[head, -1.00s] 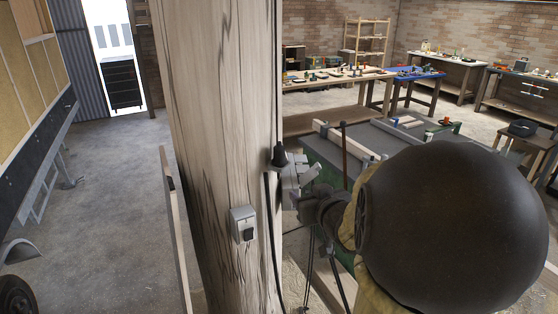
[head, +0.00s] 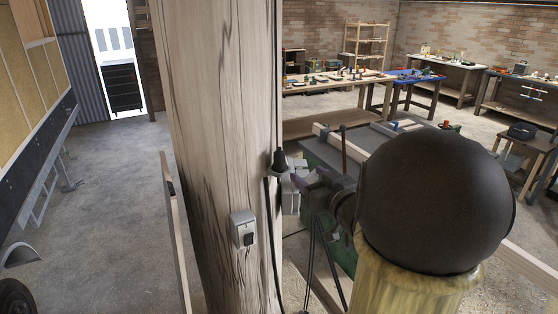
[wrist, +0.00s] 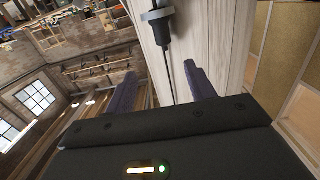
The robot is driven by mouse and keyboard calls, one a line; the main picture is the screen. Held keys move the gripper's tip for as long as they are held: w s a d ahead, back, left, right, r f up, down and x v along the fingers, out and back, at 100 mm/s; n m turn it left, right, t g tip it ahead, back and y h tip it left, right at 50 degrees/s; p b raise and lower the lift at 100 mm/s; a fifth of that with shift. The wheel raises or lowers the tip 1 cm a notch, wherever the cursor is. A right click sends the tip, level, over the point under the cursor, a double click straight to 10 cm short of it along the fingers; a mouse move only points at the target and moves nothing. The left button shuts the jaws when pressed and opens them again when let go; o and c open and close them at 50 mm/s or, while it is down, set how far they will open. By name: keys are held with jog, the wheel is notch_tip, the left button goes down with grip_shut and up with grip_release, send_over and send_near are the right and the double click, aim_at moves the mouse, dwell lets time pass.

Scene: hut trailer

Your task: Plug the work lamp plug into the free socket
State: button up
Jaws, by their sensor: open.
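The black plug (head: 280,161) hangs upright at the right edge of the wooden post (head: 215,120), with its black cable (head: 268,220) running down. In the wrist view the plug (wrist: 160,28) sits in a grey ring-shaped holder (wrist: 158,14). A grey socket box (head: 242,228) is fixed to the post lower and to the left; a small dark part shows on its front, and I cannot tell whether it is a plug or an opening. My gripper (wrist: 162,72) is open and empty. Its fingertips point toward the plug, just short of it. In the head view my gripper (head: 306,179) is right of the plug.
A green-sided bench (head: 318,155) with timber stands behind my arm. Workbenches (head: 340,80) with tools line the back. A narrow upright board (head: 174,230) stands left of the post. The concrete floor (head: 110,190) on the left is mostly clear.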

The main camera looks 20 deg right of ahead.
jog(key=p, duration=0.3)
send_near(280, 152)
jog(key=w, duration=0.2)
jog(key=w+f, duration=0.1)
jog(key=w, duration=0.1)
jog(key=shift+d, duration=0.4)
jog(key=shift+w+a+r, duration=0.15)
jog(key=shift+w, duration=0.05)
jog(key=w+p, duration=0.1)
jog(key=w, duration=0.1)
jog(key=w+p, duration=0.1)
jog(key=p, duration=0.1)
jog(key=shift+w+a+r, duration=0.25)
jog(key=shift+w+a, duration=0.15)
jog(key=shift+w+f+p, duration=0.15)
jog(key=shift+w+p, duration=0.2)
jog(key=shift+w, duration=0.15)
jog(key=shift+s, duration=0.1)
jog(key=c, duration=1.1)
